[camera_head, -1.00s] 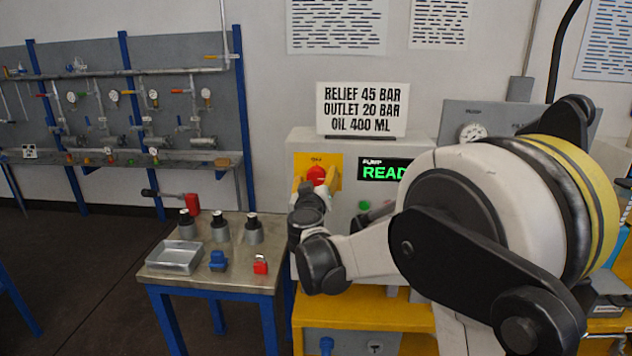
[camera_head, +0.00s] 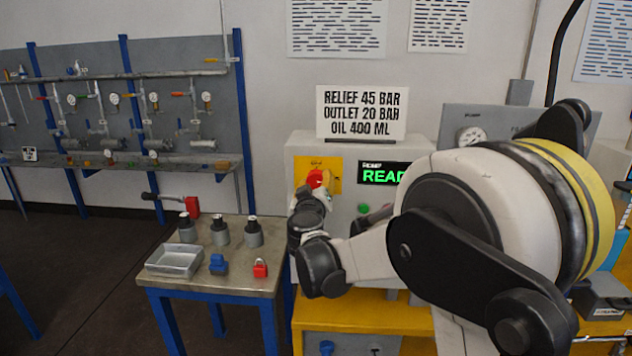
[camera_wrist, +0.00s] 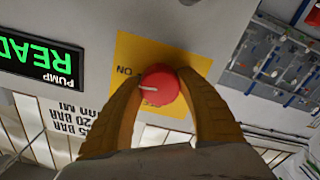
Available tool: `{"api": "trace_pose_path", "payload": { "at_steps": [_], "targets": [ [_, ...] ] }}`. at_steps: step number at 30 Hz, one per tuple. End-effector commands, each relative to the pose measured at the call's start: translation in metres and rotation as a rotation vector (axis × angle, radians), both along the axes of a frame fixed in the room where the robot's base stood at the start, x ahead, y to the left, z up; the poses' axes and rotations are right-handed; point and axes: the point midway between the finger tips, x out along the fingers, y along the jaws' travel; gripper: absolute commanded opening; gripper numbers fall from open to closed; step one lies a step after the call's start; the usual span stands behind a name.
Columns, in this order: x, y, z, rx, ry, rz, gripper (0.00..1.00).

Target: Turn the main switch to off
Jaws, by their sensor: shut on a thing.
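The main switch is a round red knob (camera_head: 315,179) on a yellow plate (camera_head: 333,163) at the left of the pump panel. In the wrist view the knob (camera_wrist: 159,86) has a white line pointing toward the picture's left, and the plate (camera_wrist: 150,50) shows the word ON beside it. The rest of the plate's lettering is partly hidden. My gripper (camera_wrist: 160,80) is shut on the knob, with one yellow finger on each side. In the head view my gripper (camera_head: 322,182) is partly hidden behind my wrist.
The pump display (camera_head: 384,173) shows green letters, partly hidden by my arm. A sign (camera_head: 362,112) stands on the panel box. A small table (camera_head: 221,285) at the left holds a metal tray (camera_head: 174,262), several cylinders, a blue part (camera_head: 218,264) and a red padlock (camera_head: 260,268).

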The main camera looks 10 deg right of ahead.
Motion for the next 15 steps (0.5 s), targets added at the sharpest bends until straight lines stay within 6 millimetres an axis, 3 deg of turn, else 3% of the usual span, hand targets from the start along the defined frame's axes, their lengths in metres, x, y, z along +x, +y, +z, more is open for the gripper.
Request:
{"api": "trace_pose_path", "payload": {
  "at_steps": [15],
  "targets": [
    [0.0, -0.0007, 0.0007, -0.444, 0.145, -0.001, 0.14]
  ]
}}
